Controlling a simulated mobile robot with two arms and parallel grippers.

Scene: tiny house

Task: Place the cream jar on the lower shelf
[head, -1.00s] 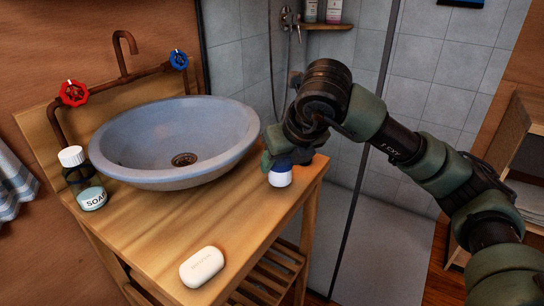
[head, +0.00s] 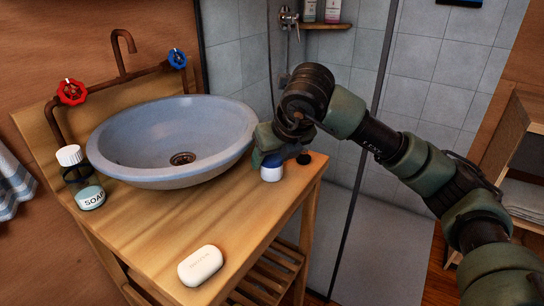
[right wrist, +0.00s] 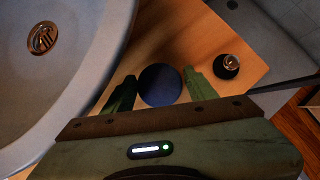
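The cream jar (head: 271,174), white with a dark blue lid, stands on the wooden washstand top right of the basin. In the right wrist view its round lid (right wrist: 160,86) lies between my two green fingers. My right gripper (right wrist: 159,77) is open around the jar, with a small gap visible on each side. In the head view my right gripper (head: 275,152) partly covers the lid. A slatted lower shelf (head: 272,272) is under the washstand top. My left gripper is not in view.
A small dark round item (head: 304,159) is beside the jar, near the right edge. The basin (head: 170,140) is close on the left. A wooden shelf unit (head: 525,150) is at far right.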

